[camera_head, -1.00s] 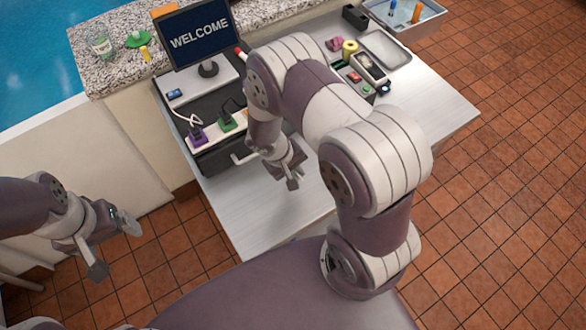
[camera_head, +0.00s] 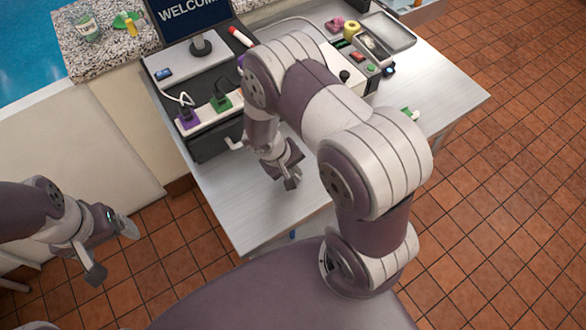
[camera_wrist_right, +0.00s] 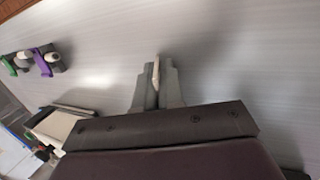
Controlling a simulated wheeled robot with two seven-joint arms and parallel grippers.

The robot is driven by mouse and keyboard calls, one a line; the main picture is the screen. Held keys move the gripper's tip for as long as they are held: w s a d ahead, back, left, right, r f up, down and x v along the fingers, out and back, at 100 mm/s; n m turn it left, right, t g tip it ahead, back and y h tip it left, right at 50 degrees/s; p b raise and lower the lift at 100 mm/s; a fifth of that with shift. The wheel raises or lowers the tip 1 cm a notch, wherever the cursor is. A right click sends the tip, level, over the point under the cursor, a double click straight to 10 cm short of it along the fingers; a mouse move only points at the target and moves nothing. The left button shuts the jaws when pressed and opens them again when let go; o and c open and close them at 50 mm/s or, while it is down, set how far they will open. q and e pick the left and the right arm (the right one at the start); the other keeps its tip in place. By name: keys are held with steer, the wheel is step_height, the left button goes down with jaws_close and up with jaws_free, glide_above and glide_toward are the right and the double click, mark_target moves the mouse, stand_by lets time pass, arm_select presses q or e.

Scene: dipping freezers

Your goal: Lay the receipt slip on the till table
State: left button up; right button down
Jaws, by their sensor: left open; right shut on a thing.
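The till table (camera_head: 235,210) is a pale grey top in front of me. My right gripper (camera_head: 289,180) hangs over its front part, pointing down. In the right wrist view it is shut on a thin cream-white piece (camera_wrist_right: 156,73), likely the receipt slip, seen edge-on between the fingers. The table top (camera_wrist_right: 230,50) fills the view behind it; I cannot tell whether the piece touches it. In the head view the slip is too small or hidden to make out. My left gripper (camera_head: 111,250) is open and empty, left of the table above the floor.
A black till with a power strip (camera_head: 215,112) and plugs stands at the table's back left, below a WELCOME screen (camera_head: 190,15). A card terminal (camera_head: 372,45) and metal tray (camera_head: 382,32) are at the back. The front left of the table top is bare.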

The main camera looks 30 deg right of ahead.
steer(key=shift+f+b, duration=0.3)
steer(key=shift+b, duration=0.1)
stand_by(0.3)
